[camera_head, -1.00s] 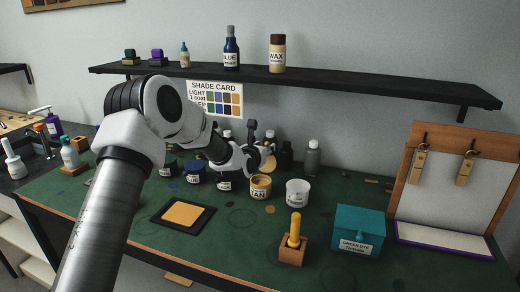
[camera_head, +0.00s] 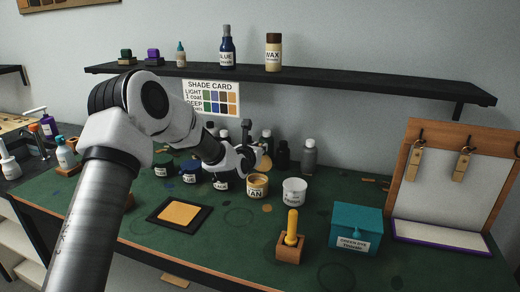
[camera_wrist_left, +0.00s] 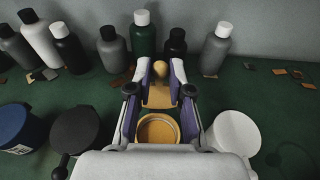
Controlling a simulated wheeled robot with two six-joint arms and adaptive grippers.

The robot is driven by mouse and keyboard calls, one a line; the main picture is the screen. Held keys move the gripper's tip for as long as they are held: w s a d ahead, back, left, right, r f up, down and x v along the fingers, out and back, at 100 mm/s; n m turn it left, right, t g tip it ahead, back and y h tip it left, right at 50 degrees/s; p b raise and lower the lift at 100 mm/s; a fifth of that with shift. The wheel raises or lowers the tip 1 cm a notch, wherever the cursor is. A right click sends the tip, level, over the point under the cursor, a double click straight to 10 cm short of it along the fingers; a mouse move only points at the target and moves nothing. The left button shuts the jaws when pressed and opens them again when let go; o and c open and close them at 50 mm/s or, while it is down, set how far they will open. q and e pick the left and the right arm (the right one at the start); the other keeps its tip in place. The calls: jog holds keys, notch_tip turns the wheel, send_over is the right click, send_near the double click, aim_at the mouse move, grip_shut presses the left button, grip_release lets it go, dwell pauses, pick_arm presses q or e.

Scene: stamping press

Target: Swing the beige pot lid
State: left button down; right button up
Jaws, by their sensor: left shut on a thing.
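The tan pot (camera_head: 257,188) stands on the green bench top with its mouth uncovered; it also shows in the left wrist view (camera_wrist_left: 158,131). Its beige lid (camera_head: 265,163) is swung up behind the mouth, partly hidden by my gripper in the head view. In the left wrist view the lid (camera_wrist_left: 160,97) lies between my fingers, with its round knob (camera_wrist_left: 160,68) beyond. My left gripper (camera_head: 256,157) is shut on the lid, just above and behind the pot. My right gripper is not in view.
A white pot (camera_head: 294,193) stands close on the right, and dark pots (camera_head: 221,184) on the left. Several bottles (camera_head: 309,157) line the wall behind. A teal box (camera_head: 356,230), a yellow-handled stamp (camera_head: 291,229) and an ink pad (camera_head: 180,227) stand nearer the front.

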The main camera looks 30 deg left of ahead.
pick_arm(q)
jog(key=s, duration=0.1)
jog(key=s+b, duration=0.2)
jog(key=shift+d+f, duration=0.35)
jog(key=shift+f, duration=0.05)
